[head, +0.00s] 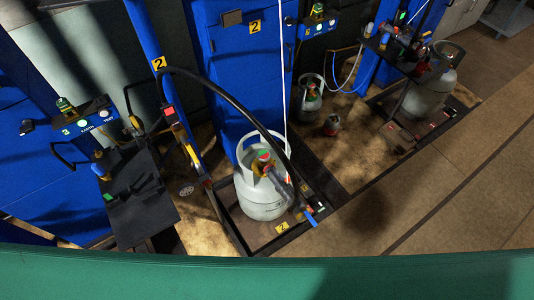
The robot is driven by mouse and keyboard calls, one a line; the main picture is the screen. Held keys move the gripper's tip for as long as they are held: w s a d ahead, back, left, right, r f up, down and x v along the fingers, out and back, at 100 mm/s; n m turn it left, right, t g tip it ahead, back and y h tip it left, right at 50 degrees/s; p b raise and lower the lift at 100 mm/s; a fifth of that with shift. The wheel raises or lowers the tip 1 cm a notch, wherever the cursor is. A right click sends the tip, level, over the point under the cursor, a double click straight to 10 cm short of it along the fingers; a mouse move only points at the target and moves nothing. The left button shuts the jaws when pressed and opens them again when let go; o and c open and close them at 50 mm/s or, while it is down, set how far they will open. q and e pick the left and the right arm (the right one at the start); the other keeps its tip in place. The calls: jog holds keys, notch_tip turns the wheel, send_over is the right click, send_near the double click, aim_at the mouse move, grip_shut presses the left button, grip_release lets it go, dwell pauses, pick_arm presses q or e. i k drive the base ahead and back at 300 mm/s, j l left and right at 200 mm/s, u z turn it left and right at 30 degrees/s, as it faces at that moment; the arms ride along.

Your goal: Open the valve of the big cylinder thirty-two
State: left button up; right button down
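A big grey-white cylinder (258,203) stands upright on a low scale marked 2 (236,232), in the middle of the head view. Its valve (264,166), with brass, red and green parts, sits inside the collar at the top. I cannot tell whether the valve is open or shut. Another big grey cylinder (428,97) stands on a scale at the upper right, with a red and brass valve. No number thirty-two can be read on either cylinder. Neither of my grippers is in view.
A black hose (225,92) arches over the middle cylinder. A dark shelf (140,212) stands to its left, beside blue cabinet 3. Small cylinders (309,100) stand behind, near blue cabinet 2 (237,55). Brown floor (440,205) is clear at right. A green surface (270,275) crosses the bottom.

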aim_at(263, 155)
jog(key=i+l+u, duration=0.15)
jog(key=l, duration=0.25)
jog(key=i+l+u, duration=0.15)
jog(key=l, duration=0.3)
jog(key=i+l+u, duration=0.15)
jog(key=l, duration=0.3)
jog(key=i+l+u, duration=0.2)
jog(key=l, duration=0.25)
jog(key=k, duration=0.1)
